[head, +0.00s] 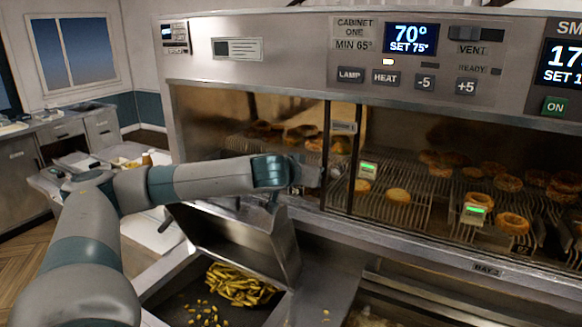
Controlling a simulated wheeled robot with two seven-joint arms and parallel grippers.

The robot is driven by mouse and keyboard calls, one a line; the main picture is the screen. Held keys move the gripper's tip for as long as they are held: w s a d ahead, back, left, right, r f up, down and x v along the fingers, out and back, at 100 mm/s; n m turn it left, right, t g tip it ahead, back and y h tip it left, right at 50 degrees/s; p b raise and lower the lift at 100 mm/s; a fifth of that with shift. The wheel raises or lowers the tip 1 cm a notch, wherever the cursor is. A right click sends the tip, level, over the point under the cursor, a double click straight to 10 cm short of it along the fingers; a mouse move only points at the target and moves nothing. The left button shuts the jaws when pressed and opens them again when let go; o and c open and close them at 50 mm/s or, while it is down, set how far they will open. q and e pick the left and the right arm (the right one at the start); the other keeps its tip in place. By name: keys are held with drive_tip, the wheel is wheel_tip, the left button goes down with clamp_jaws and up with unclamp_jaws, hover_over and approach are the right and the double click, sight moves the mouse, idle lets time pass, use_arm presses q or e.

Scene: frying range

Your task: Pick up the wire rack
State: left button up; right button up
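Wire racks (392,213) line the floor of the heated glass-fronted cabinet and carry ring-shaped pastries. I cannot tell which rack the task means. A section behind the middle of the front holds a round pastry (397,195). My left arm reaches in from the left across the cabinet front. Its gripper (312,176) is at the end of the teal wrist, by the left pane near the dividing post. Its fingers are not clear against the dark glass, so I cannot tell if they are open or hold anything. My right gripper is not in view.
Below the cabinet, a steel pan (170,302) holds yellow fries (238,284), with a tilted steel panel (240,240) above it. A steel counter (325,275) lies to its right. Dividing posts (342,160) and small green-lit displays (475,211) stand along the cabinet front.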

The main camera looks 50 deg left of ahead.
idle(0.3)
use_arm(q)
clamp_jaws()
drive_tip(key=shift+r, duration=0.1)
idle(1.2)
